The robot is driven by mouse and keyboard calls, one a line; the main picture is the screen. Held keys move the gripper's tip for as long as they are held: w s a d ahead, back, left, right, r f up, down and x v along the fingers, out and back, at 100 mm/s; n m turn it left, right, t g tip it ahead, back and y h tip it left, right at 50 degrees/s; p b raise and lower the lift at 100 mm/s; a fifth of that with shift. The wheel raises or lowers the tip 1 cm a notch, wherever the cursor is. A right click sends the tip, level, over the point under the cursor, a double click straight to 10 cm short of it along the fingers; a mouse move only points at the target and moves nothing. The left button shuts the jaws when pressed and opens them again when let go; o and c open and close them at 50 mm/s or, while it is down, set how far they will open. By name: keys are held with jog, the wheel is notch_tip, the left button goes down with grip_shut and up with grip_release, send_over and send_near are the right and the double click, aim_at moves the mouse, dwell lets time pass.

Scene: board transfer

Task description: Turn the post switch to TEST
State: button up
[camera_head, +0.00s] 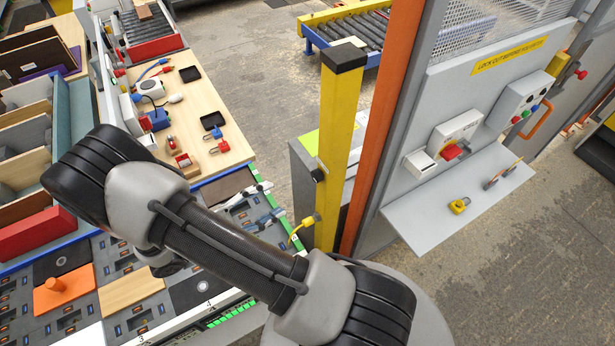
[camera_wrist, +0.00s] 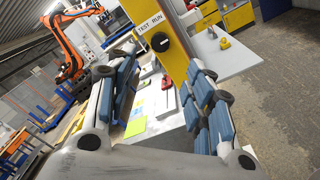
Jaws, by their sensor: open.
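The yellow post (camera_head: 343,130) with a black cap stands right of my arm in the head view. Its black switch knob (camera_head: 318,174) sticks out from its left face. In the wrist view the knob (camera_wrist: 160,42) is on the yellow post (camera_wrist: 172,62), below a white TEST / RUN label (camera_wrist: 150,22). In the head view my arm partly hides the gripper.
A yellow hook-shaped piece (camera_head: 301,227) sits low beside the post. An orange upright (camera_head: 385,125) and a grey panel with a lockout sign (camera_head: 510,55) stand to the right. A shelf (camera_head: 440,215) holds a yellow padlock (camera_head: 459,205). A crowded workbench (camera_head: 205,95) is at left.

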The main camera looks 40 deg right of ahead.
aim_at(317, 176)
jog(key=s+d+p, duration=0.1)
jog(key=s+d, duration=0.1)
jog(key=d, duration=0.9)
jog(key=shift+d, duration=0.2)
jog(key=shift+s, duration=0.1)
jog(key=shift+c, duration=0.3)
jog(key=c, duration=1)
